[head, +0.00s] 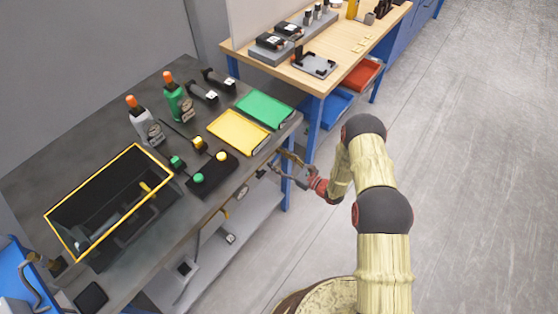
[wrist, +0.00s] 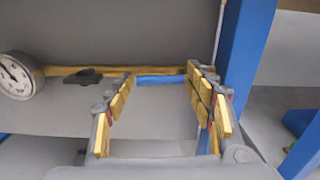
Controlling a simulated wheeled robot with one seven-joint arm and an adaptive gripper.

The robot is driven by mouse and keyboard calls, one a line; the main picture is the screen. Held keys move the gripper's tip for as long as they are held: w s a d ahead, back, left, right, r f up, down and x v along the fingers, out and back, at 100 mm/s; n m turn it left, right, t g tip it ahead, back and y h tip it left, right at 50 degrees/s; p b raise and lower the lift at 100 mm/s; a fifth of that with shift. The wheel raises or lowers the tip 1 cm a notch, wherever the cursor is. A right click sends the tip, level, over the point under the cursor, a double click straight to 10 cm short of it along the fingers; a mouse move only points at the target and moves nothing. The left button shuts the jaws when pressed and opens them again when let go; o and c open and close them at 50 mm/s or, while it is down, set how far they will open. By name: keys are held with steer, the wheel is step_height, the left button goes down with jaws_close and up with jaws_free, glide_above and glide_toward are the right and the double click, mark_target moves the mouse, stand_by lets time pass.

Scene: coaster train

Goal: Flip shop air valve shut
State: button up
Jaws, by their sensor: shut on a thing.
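A blue bar (wrist: 162,80), apparently the shop air valve's lever, lies level along the brass pipe (wrist: 60,71) under the bench's front edge. My gripper (wrist: 160,75) has one finger at each end of this bar, and its fingers are still well apart with the bar between them. The exact contact at the fingertips is hard to see. In the head view my gripper (head: 280,163) reaches to the front of the bench near its right leg, where the valve is too small to make out.
A round gauge (wrist: 16,76) and a black fitting (wrist: 83,76) sit left on the pipe. A blue bench leg (wrist: 243,60) stands close on the right. The dark bench (head: 60,180) holds a yellow-rimmed bin and trays. The floor (head: 470,180) on the right is clear.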

steer(key=shift+w+d+f+n+b, duration=0.4)
steer(key=shift+n+b, duration=1.3)
steer(key=shift+n, duration=1.15)
steer(key=shift+w+d+f+n+b, duration=0.3)
steer(key=shift+f+n+b, duration=0.25)
steer(key=shift+n+b, duration=1.8)
steer(key=shift+w+d+f+n+b, duration=0.4)
steer(key=shift+n+b, duration=0.7)
steer(key=shift+n, duration=2.3)
steer(key=shift+w+a, duration=0.1)
steer(key=shift+a, duration=0.05)
steer(key=o, duration=1.1)
steer(key=shift+o, duration=0.3)
